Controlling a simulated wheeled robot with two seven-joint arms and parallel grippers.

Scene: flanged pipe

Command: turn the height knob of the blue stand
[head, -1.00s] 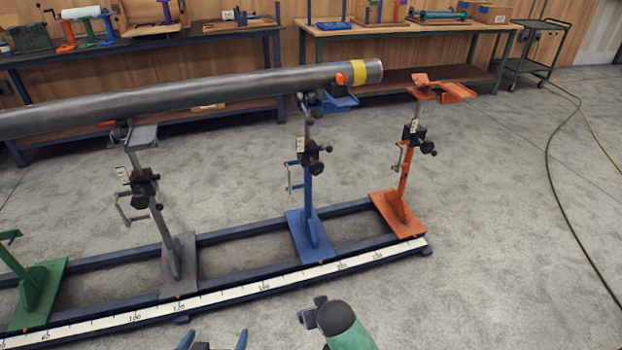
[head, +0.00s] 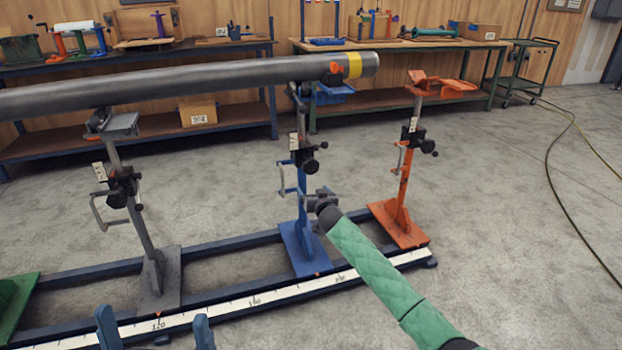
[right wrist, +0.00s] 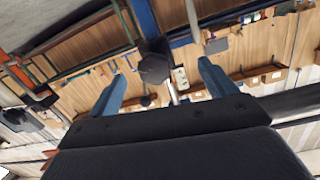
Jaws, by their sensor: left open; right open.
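The blue stand (head: 302,205) stands on the rail frame and bears the grey pipe (head: 190,82) near its yellow-banded end. My left gripper (head: 155,329) is open and empty at the bottom edge.
An orange stand (head: 402,195) stands right of the blue one, free of the pipe. A grey stand (head: 145,225) bears the pipe on the left. A green base (head: 15,300) shows at the far left. Workbenches line the back wall.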

